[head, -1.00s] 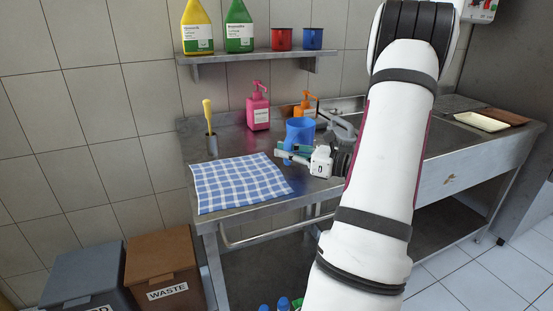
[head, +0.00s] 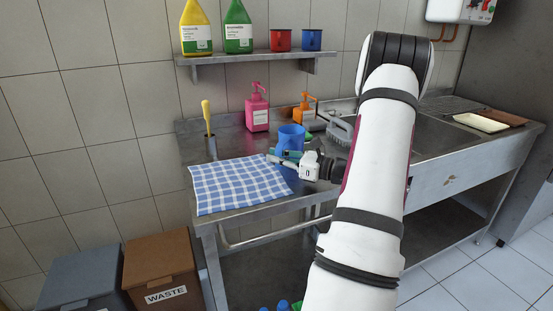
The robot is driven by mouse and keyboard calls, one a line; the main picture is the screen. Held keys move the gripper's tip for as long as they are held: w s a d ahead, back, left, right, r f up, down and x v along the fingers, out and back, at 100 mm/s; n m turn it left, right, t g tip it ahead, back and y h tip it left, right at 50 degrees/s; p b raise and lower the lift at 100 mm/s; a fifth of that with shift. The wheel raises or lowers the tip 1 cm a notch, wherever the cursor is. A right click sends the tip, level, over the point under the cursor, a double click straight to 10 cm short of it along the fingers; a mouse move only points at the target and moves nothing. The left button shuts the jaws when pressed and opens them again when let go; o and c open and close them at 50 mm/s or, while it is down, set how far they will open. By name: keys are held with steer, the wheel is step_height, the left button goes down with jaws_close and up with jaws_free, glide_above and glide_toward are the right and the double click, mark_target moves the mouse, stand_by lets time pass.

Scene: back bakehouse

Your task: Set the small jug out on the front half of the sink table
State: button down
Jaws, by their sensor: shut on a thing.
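The small jug (head: 291,136) is blue and looks upright, over the left part of the steel sink table (head: 245,219), just right of the checked cloth. My gripper (head: 283,157) reaches in from the right and is shut on the jug, its fingers at the jug's lower part. The fingers hide the jug's base, so I cannot tell whether it touches the table top.
A blue-and-white checked cloth (head: 238,184) lies left of the jug. Behind stand a pink pump bottle (head: 257,112), an orange pump bottle (head: 304,113) and a yellow-handled brush (head: 207,118) in a holder. A grey brush (head: 341,130) lies near the sink. Bare steel shows before the jug.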

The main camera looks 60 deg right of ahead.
steer(key=shift+f, duration=0.15)
steer(key=c, duration=1.7)
jaws_free()
